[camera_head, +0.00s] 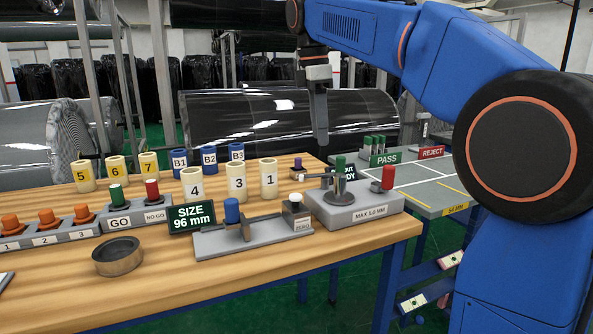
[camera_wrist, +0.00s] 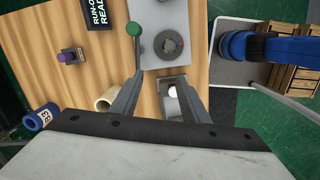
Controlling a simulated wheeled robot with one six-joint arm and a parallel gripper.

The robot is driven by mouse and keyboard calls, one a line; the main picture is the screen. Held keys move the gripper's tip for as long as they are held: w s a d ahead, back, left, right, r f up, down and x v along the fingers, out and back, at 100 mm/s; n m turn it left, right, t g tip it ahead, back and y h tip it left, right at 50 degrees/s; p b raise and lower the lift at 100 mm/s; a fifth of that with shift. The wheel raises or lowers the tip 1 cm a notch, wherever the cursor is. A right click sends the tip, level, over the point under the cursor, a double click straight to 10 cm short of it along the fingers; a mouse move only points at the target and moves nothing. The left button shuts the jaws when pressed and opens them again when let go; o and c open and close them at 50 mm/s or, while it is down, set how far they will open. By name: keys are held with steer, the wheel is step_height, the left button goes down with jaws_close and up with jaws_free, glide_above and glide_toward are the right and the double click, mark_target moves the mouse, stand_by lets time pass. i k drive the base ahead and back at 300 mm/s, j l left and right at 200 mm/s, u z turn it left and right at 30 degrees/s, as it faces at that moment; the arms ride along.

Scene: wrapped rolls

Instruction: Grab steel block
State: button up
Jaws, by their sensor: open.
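No block is marked as steel, so I cannot tell for certain which one is meant. A small block with a purple knob (camera_head: 298,167) stands on the wooden table; it also shows left of my fingers in the wrist view (camera_wrist: 68,57). A block with a white knob (camera_head: 296,208), labelled ZERO, sits at the right end of the grey size gauge (camera_head: 260,239). My gripper (camera_head: 319,138) hangs point down above the table, apart from both blocks. In the wrist view my gripper (camera_wrist: 160,82) is open, with the white knob (camera_wrist: 173,91) visible between the fingers, below them.
A grey run-out gauge (camera_head: 352,207) with a green-knobbed lever stands at the table's right. Cream cylinder 1 (camera_head: 268,178), other numbered cylinders and blue cylinder B3 (camera_head: 237,152) stand nearby. A steel ring (camera_head: 118,256) lies front left. A PASS/REJECT table (camera_head: 420,184) stands right.

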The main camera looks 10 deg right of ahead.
mark_target(295, 172)
steer(key=i, duration=0.85)
